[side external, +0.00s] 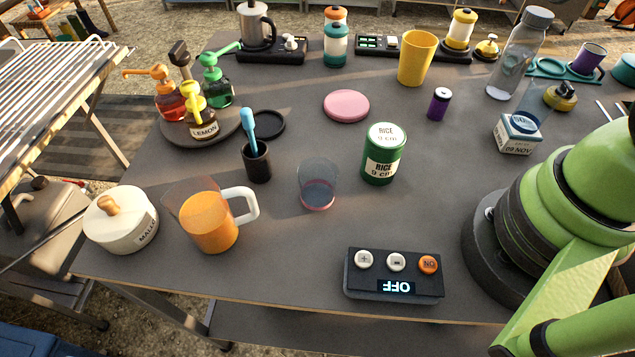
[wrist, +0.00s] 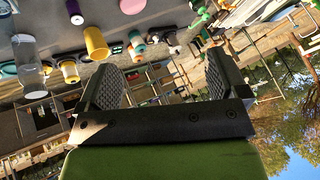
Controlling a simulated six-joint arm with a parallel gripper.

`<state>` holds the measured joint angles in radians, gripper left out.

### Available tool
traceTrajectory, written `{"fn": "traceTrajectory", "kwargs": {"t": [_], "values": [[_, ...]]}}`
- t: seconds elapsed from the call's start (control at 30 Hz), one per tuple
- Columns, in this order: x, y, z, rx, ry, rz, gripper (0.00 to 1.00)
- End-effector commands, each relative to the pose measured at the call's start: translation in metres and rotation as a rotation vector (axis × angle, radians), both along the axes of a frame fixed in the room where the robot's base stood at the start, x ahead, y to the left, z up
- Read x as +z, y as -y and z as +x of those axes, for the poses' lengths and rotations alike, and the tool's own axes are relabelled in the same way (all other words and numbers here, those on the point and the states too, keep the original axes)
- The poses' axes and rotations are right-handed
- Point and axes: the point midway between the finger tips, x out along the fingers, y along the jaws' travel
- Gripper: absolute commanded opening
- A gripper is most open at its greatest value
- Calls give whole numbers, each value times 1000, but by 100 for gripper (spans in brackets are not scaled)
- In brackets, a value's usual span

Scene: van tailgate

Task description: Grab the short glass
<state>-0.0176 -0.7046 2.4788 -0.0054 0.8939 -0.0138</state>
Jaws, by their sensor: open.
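The short glass (side external: 317,185) is a clear, low tumbler with a faint reddish base. It stands upright on the grey table near the middle in the side external view. I cannot make it out in the wrist view. My gripper (wrist: 163,78) shows in the wrist view with its two dark textured fingers wide apart and nothing between them. It is out of frame in the side external view, where only my green arm shows at the right. The gripper points away from the glass, over the far side of the table and the yard.
A green rice can (side external: 384,153) stands right of the glass. A dark cup (side external: 257,162) with a blue-handled tool and a juice jug (side external: 207,217) stand left. A control box (side external: 394,275) is in front. A pink disc (side external: 346,106) lies behind. A tall bottle (side external: 519,55) stands back right.

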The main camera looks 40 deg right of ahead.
Motion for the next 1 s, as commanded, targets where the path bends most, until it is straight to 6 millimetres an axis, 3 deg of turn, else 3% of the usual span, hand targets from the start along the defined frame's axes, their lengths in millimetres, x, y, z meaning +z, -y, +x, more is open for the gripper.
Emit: {"fn": "traceTrajectory", "kwargs": {"t": [0.27,0.53,0.8,1.0], "values": [[-21,-26,57,285,-155,-147,92],[-86,-77,110,649,-304,-319,92],[-171,-125,124,969,-412,-456,92],[-201,-137,122,1065,-441,-494,92]]}}
